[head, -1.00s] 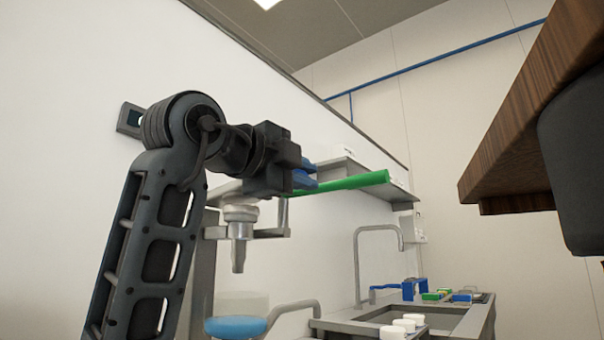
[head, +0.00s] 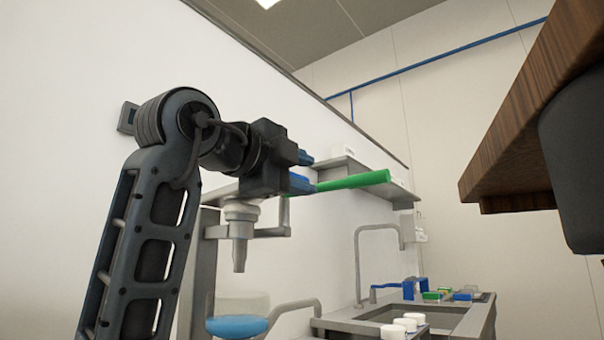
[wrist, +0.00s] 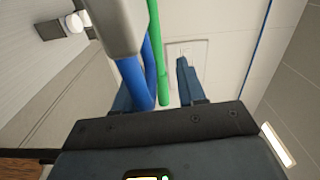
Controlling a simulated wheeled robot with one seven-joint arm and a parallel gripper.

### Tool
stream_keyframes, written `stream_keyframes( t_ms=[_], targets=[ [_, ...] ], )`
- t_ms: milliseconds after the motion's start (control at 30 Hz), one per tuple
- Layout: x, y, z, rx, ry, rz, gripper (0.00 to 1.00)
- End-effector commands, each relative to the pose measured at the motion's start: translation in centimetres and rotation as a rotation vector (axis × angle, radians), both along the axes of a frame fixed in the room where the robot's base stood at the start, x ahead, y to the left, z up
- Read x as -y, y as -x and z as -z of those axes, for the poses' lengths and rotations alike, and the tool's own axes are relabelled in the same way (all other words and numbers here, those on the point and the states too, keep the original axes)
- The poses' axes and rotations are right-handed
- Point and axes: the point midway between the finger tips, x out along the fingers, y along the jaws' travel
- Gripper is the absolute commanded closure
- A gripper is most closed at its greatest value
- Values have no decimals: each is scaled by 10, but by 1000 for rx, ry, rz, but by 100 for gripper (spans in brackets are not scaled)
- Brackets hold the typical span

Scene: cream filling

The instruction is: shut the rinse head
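A green bar handle (head: 353,181) runs level to the right of my gripper, in front of the wall shelf. My gripper (head: 303,171) is open, its blue fingers apart, near the handle's left end. In the wrist view, the green bar (wrist: 155,45) shows between the fingers of my gripper (wrist: 160,85), beside blue tube-like pieces (wrist: 133,80) and a grey block (wrist: 115,25). I cannot tell whether the fingers touch the bar. A metal nozzle (head: 240,245) hangs below my gripper on a grey frame. No part is clearly recognisable as the rinse head.
A sink (head: 400,320) with a tall faucet (head: 357,265) is to the right. White caps (head: 404,324) stand in front of it. A grey shelf (head: 402,192) is on the wall. A wooden slab (head: 530,130) overhangs at upper right.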

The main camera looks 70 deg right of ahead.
Motion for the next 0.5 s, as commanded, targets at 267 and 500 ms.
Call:
stream_keyframes(
  t_ms=[267,500],
  targets=[
    [-44,-14,-1,-1,3,-5,61],
    [-67,-20,0,-3,2,-4,61]
  ],
)
